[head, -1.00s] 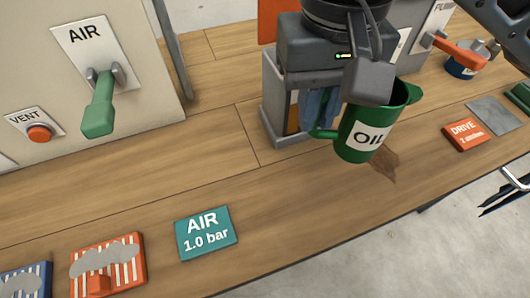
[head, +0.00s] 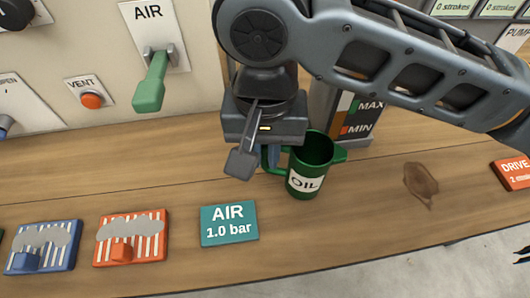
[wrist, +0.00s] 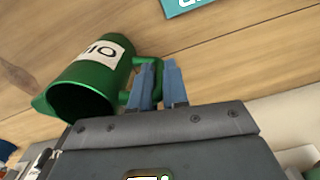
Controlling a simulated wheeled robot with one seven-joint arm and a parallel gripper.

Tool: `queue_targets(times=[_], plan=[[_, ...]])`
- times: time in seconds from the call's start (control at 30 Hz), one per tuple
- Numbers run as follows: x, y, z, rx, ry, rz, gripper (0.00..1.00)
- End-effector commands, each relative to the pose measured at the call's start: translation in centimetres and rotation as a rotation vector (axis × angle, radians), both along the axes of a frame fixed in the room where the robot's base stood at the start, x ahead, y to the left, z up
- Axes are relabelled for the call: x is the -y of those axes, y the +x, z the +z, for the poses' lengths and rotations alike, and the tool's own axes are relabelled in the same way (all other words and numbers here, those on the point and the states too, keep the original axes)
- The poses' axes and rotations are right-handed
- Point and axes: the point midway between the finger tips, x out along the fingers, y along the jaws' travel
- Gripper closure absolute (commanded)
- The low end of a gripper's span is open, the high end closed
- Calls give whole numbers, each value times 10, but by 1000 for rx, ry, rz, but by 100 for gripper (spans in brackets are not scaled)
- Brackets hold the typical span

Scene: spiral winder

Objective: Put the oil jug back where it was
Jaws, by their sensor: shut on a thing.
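The green oil jug (head: 306,170), with a white OIL label, stands roughly upright over the wooden bench, right of the AIR 1.0 bar card. I cannot tell whether its base touches the bench. My gripper (head: 274,156) is shut on the jug's handle from the left. In the wrist view the blue fingers of my gripper (wrist: 159,84) close around the handle, and the jug (wrist: 90,78) shows beside them with its open mouth visible. My wrist hides part of the handle in the head view.
A brown stain (head: 421,184) lies on bare bench right of the jug. A MAX/MIN gauge box (head: 340,110) stands close behind the jug. The AIR 1.0 bar card (head: 229,223) lies in front left, the DRIVE card (head: 514,174) far right. The AIR lever (head: 150,82) is on the panel behind.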

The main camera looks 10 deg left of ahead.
Motion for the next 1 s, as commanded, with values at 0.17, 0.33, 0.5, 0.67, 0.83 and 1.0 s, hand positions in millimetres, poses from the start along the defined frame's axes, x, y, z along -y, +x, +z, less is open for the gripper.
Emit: queue_targets(times=[0.17, 0.33, 0.5, 0.67, 0.83, 1.0], plan=[[0, 0, -15, 2, 1, 1, 100], [0, 0, -15, 1, 1, 1, 100], [0, 0, -17, 0, 1, 1, 100], [0, 0, -18, 1, 1, 1, 74], [0, 0, -18, 1, 1, 1, 60], [0, 0, -18, 1, 1, 1, 60]])
